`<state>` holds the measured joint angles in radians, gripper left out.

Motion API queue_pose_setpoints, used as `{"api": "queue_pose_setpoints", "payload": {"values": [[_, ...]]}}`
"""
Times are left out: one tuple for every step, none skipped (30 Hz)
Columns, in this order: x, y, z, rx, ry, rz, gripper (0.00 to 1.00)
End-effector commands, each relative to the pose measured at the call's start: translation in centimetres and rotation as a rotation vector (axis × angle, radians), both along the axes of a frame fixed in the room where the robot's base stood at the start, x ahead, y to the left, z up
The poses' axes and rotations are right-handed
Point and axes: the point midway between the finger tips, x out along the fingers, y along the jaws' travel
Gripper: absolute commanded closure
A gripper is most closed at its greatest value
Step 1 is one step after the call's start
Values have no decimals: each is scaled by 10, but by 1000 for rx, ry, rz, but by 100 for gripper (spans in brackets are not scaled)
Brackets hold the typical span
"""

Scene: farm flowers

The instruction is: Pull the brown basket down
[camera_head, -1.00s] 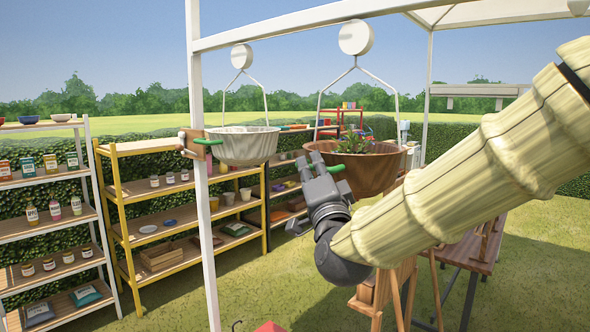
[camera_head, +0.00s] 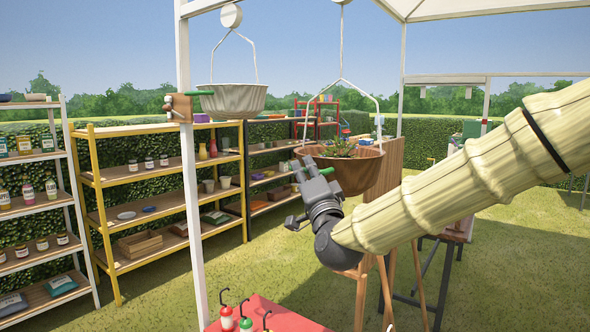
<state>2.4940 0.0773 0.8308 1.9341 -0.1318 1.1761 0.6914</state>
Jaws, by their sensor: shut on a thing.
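The brown basket (camera_head: 365,172) hangs right of centre from a white wire hanger and holds green plants. The arm comes in from the right and hides part of the basket's underside. A white basket (camera_head: 232,101) hangs to the left, higher than the brown one, with its own green handle (camera_head: 201,93).
A white post (camera_head: 190,200) stands left of my gripper. A red table (camera_head: 262,312) with small bottles is at the bottom. Yellow shelves (camera_head: 110,182) and white shelves (camera_head: 62,158) stand at the left. A wooden easel (camera_head: 362,290) is below my arm. Open grass lies between.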

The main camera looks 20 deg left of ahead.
Motion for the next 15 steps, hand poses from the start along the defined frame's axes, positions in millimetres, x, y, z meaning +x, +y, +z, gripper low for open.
{"api": "queue_pose_setpoints", "payload": {"values": [[2, -2, -18, 2, 2, -3, 100], [2, -2, -23, 2, 2, -3, 100], [2, -2, -30, 1, 2, -2, 100], [2, -2, -36, 1, 3, -3, 100], [2, -2, -42, 2, 3, -3, 100], [2, -1, -49, 1, 3, -2, 100], [2, -1, -55, 2, 4, -1, 100], [2, 0, -60, 2, 4, -1, 100], [2, 0, -68, 2, 3, 0, 100], [2, 0, -73, 2, 3, 0, 100], [2, 0, -79, 1, 3, 0, 100], [2, 0, -87, 1, 3, 0, 100], [2, 0, -93, 1, 3, 0, 100], [2, 0, -99, 1, 3, 0, 100], [2, 0, -107, 1, 3, 0, 100]]}}
